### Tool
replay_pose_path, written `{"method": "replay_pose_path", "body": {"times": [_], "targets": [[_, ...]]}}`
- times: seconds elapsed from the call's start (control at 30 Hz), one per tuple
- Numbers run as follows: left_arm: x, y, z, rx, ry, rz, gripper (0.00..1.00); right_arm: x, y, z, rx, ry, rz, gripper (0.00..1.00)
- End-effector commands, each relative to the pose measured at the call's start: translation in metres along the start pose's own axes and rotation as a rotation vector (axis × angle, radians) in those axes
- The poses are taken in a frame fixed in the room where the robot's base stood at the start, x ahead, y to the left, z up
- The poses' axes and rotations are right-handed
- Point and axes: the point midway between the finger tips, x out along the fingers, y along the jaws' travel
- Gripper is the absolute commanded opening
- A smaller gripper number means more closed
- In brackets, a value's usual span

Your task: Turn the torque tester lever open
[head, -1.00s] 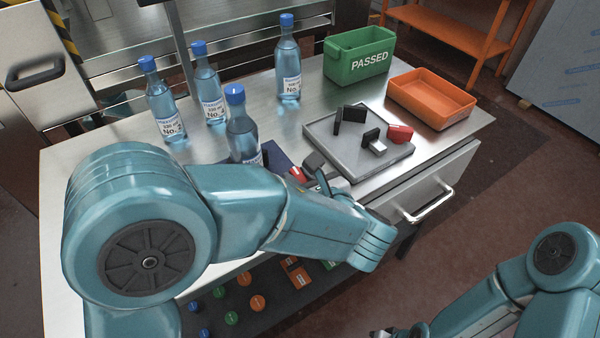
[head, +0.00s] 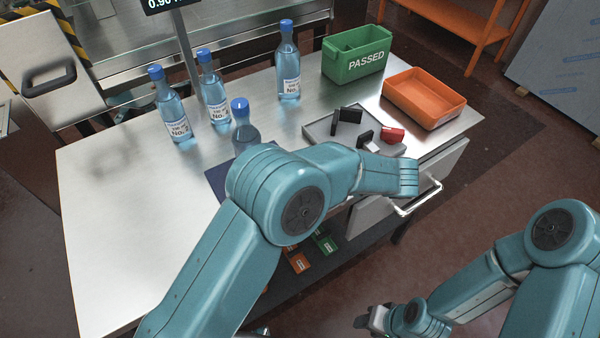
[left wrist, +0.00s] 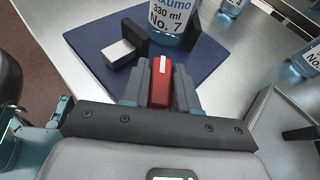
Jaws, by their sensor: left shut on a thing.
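The torque tester has a dark blue base (left wrist: 200,62), also partly seen in the head view (head: 214,178). A bottle marked No. 7 (left wrist: 172,22) stands on it between black blocks (left wrist: 134,37); its blue cap shows in the head view (head: 239,104). A silver block (left wrist: 117,52) sits at the left. The red lever (left wrist: 160,92) with a white stripe is between the fingers of my left gripper (left wrist: 161,78), which is shut on it. In the head view my arm hides this gripper and the lever. My right gripper (head: 374,320) is low, off the table; its jaw is unclear.
Several bottles (head: 170,110) stand at the back left of the table. A grey tray (head: 322,127) holds black blocks and a red part (head: 392,135). A green PASSED bin (head: 345,62) and an orange bin (head: 425,98) stand behind. A drawer handle (head: 420,205) juts at the front.

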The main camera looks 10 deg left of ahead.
Motion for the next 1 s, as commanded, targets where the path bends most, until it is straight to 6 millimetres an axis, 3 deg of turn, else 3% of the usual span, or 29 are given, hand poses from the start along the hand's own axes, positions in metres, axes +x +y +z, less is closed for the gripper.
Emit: {"method": "replay_pose_path", "body": {"times": [0.73, 0.77, 0.8, 1.0], "targets": [[0.0007, -0.0004, 0.0021, -0.033, -0.004, 0.073, 0.0, -0.0072, -0.0026, 0.0001, 0.0, 0.0, 0.0, 0.43], [0.0007, -0.0004, 0.0022, -0.033, -0.004, 0.073, 0.38, -0.0072, -0.0026, 0.0001, 0.0, 0.0, 0.0, 0.43], [0.0007, -0.0005, 0.0021, -0.033, -0.003, 0.073, 0.49, -0.0072, -0.0026, 0.0001, 0.0, 0.0, 0.0, 0.43], [0.0004, -0.0003, 0.0012, -0.032, -0.002, 0.072, 0.49, -0.0071, -0.0026, 0.0001, 0.0, 0.0, 0.0, 0.43]]}}
